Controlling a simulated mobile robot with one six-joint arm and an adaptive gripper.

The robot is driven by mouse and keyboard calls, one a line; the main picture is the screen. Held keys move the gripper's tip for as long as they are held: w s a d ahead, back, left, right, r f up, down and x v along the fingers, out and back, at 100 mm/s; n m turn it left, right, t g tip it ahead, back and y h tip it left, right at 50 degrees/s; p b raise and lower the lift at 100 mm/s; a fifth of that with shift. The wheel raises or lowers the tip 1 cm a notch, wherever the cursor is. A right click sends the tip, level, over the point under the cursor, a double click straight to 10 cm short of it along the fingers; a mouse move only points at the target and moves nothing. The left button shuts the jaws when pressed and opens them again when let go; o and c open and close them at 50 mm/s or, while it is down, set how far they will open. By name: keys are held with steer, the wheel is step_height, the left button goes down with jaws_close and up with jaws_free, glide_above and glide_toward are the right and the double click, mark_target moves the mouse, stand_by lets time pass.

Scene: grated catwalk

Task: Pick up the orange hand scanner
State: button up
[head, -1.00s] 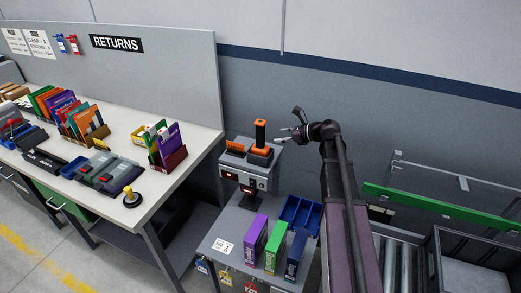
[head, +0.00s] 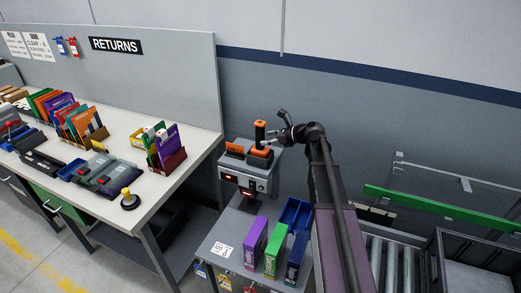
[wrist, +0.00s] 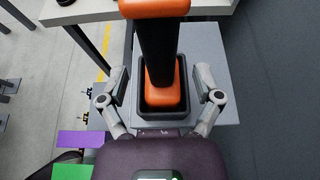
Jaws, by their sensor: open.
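The orange and black hand scanner (head: 260,132) stands upright in a dark cradle (wrist: 118,112) on top of a grey machine (head: 262,183). In the wrist view its orange head (wrist: 155,8) is at the top, its black grip (wrist: 157,48) runs down the middle and its orange foot (wrist: 162,92) sits in the cradle. My gripper (head: 268,141) is close beside the scanner on its right in the head view. In the wrist view the open fingers of my gripper (wrist: 160,84) lie to the left and right of the scanner's lower part, with gaps on both sides.
An orange item (head: 235,150) sits on the machine left of the cradle. Purple (head: 254,240), green (head: 274,253) and dark blue (head: 295,256) boxes stand below on the stand, beside a blue bin (head: 293,211). The returns bench (head: 160,200) is left; a wall is behind.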

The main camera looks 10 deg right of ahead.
mark_target(264, 138)
steer(key=shift+b+x, duration=0.45)
steer(key=shift+x, duration=1.2)
steer(key=shift+c, duration=0.2)
jaws_close()
